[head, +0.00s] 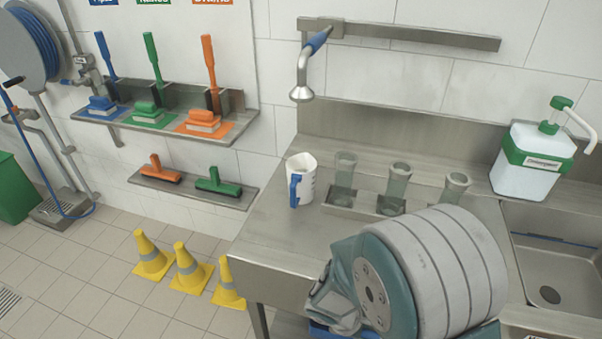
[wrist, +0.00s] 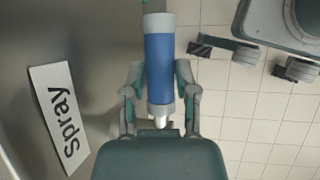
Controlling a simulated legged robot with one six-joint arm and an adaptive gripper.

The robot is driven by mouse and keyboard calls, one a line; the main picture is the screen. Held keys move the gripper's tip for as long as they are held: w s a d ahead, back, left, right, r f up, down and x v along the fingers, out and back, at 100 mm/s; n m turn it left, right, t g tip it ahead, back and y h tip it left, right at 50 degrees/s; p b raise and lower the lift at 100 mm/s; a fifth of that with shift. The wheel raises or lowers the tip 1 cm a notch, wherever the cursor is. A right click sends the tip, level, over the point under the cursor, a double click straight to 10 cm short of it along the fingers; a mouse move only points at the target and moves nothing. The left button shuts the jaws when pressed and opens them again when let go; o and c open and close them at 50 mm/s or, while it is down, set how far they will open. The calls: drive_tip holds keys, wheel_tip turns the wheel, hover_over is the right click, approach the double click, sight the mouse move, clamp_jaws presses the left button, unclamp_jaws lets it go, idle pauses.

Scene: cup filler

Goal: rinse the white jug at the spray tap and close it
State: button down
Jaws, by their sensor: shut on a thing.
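The white jug (head: 308,181) with a blue handle stands upright on the steel counter (head: 262,228), below the spray tap (head: 302,88) in the head view. No water shows at the spray head. In the wrist view my gripper (wrist: 160,90) is shut around a blue cylindrical handle (wrist: 160,65) with pale ends, beside a "Spray" label (wrist: 60,115). In the head view my gripper (head: 335,302) is low at the counter's front edge, partly hidden by my arm, well apart from the jug.
Several clear cups (head: 345,170) stand in a rack right of the jug. A green-topped pump bottle (head: 533,165) and a sink (head: 560,265) are at the right. Yellow cones (head: 187,270) stand on the floor at left, below a shelf of brushes (head: 145,115).

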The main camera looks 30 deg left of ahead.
drive_tip(key=shift+c, duration=2.4)
unclamp_jaws()
drive_tip(key=shift+w+a+r, duration=0.15)
drive_tip(key=shift+w+r, duration=0.05)
drive_tip(key=shift+w, duration=0.05)
drive_tip(key=shift+o, duration=0.9)
drive_tip(key=shift+s+f, duration=0.1)
drive_tip(key=v, duration=1.2)
